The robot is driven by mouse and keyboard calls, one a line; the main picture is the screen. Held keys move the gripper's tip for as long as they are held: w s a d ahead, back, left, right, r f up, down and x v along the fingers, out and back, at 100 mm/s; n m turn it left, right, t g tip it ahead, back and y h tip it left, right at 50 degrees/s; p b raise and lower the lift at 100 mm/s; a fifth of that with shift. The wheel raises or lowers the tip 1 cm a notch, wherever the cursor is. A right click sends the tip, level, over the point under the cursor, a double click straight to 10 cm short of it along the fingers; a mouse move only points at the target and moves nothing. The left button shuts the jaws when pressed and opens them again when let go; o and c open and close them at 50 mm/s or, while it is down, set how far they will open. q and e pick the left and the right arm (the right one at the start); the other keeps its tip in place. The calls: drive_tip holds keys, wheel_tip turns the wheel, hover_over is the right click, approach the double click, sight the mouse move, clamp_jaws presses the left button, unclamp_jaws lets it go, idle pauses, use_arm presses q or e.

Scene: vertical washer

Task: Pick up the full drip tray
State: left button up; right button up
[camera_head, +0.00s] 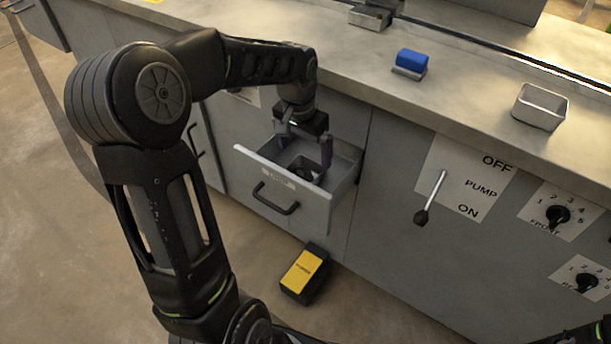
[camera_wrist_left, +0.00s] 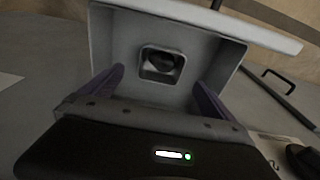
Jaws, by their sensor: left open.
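A drawer (camera_head: 345,185) in the grey cabinet front is pulled open. Inside it sits a small square tray with dark contents (camera_head: 304,169), partly hidden by my gripper in the head view. The left wrist view shows the tray's light rim and dark filling clearly, in the middle of the drawer (camera_wrist_left: 112,42); the tray is there too (camera_wrist_left: 161,64). My left gripper (camera_head: 304,155) points down into the drawer. Its purple fingers are open, one on each side of the tray and apart from it in the left wrist view (camera_wrist_left: 159,78). My right gripper is not in view.
An empty metal tray (camera_head: 539,108) stands on the counter (camera_head: 460,100) at the right. A blue block (camera_head: 411,62) sits on the counter further left. A yellow and black box (camera_head: 304,273) lies on the floor below the drawer. A pump lever (camera_head: 430,197) and knobs are on the front panel.

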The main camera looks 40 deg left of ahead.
sight(306, 176)
use_arm(q)
drive_tip(key=shift+w+f+b, duration=0.1)
drive_tip(key=shift+f+b, duration=0.2)
drive_tip(key=shift+f, duration=1)
drive_tip(key=shift+f, duration=0.1)
drive_tip(key=f, duration=0.1)
drive_tip(key=f+b, duration=0.1)
drive_tip(key=f, duration=0.3)
drive_tip(key=shift+w+a, duration=0.1)
drive_tip(key=shift+w, duration=0.15)
drive_tip(key=shift+c, duration=0.3)
drive_tip(key=c, duration=1.3)
drive_tip(key=shift+r, duration=0.15)
wheel_tip(306, 176, up, 18)
drive_tip(key=p, duration=0.4)
drive_tip(key=s, duration=1.8)
drive_tip(key=shift+d+b, duration=0.2)
drive_tip(key=shift+b, duration=0.2)
